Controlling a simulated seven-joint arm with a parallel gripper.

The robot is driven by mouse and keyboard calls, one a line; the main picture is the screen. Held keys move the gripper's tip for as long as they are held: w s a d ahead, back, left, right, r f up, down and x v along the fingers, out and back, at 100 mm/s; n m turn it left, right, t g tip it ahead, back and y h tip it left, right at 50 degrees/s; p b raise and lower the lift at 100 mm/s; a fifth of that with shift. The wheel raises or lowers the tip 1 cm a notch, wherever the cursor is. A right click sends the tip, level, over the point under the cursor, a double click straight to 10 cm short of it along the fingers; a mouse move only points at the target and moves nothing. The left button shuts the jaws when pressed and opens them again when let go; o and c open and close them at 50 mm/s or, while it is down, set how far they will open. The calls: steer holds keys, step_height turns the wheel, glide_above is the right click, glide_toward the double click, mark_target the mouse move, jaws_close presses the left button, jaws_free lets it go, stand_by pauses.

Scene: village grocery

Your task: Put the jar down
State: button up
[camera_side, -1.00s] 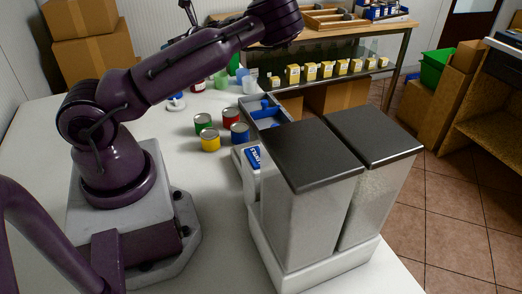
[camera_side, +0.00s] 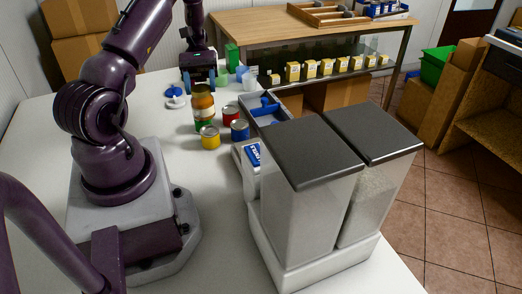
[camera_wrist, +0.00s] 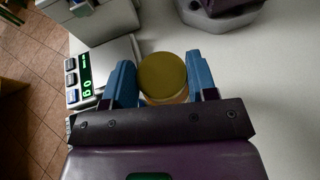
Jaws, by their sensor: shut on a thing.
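The jar (camera_side: 204,104) has orange-brown contents and a gold-brown lid, and is upright among the small cans. My gripper (camera_side: 199,84) is at the jar's lid end in the side view. In the wrist view, the round lid (camera_wrist: 162,75) sits between the two blue fingers of my gripper (camera_wrist: 163,84), which are shut on the jar. The jar partly hides the green can (camera_side: 198,126) in the side view. Its underside is hidden, so I cannot tell whether it touches anything.
A red can (camera_side: 231,114), blue can (camera_side: 240,130) and yellow can (camera_side: 210,138) stand close by. Tall dark-lidded containers (camera_side: 312,205) stand at the front right. A display reading 0 g (camera_wrist: 86,74) lies left of the jar.

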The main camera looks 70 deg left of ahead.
steer(key=w+d+r+n+t+y, duration=0.4)
steer(key=w+d+r+n+t, duration=0.7)
steer(key=d+r, duration=0.3)
steer(key=shift+t, duration=0.7)
steer(key=shift+s+a+f, duration=0.1)
steer(key=shift+s+f, duration=0.05)
steer(key=shift+f, duration=3.15)
steer(key=shift+s+a+f, duration=0.1)
steer(key=shift+f, duration=3.15)
steer(key=shift+s+a+f, duration=0.1)
steer(key=shift+s+f, duration=0.05)
steer(key=shift+f, duration=3.15)
steer(key=o, duration=1.3)
